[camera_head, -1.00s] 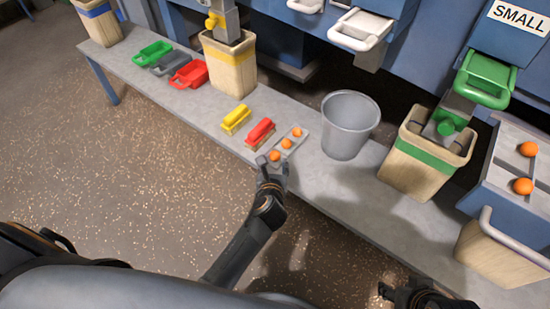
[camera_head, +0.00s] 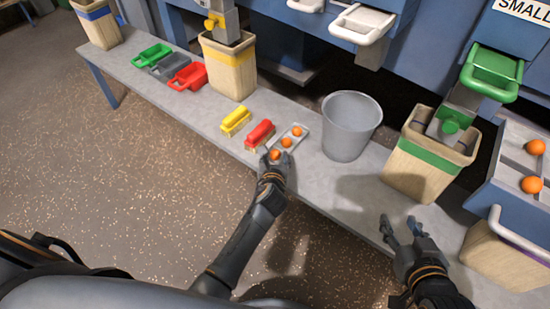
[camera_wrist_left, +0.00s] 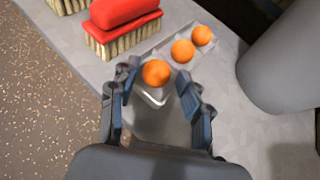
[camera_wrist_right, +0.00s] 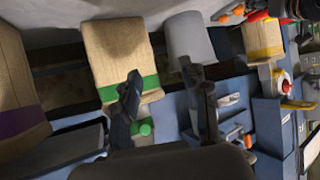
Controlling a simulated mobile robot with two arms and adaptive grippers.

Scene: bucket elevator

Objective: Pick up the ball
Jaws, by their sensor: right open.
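Three orange balls sit in a row in a small clear tray (camera_head: 303,131) on the grey bench. The nearest ball (camera_head: 275,155) is by my left gripper (camera_head: 274,163); the middle ball (camera_head: 286,142) and the far ball (camera_head: 297,132) lie beyond it. In the left wrist view, my left gripper (camera_wrist_left: 158,105) is open, its fingers on either side of the tray's near end. The nearest ball (camera_wrist_left: 156,73) is just ahead of the fingertips, with no grip on it.
A red brush (camera_head: 260,133) and yellow brush (camera_head: 236,120) lie left of the tray. A grey bucket (camera_head: 350,125) stands right of it, then a green-banded bin (camera_head: 427,160). Two more orange balls (camera_head: 532,184) lie in a blue trough at the right.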

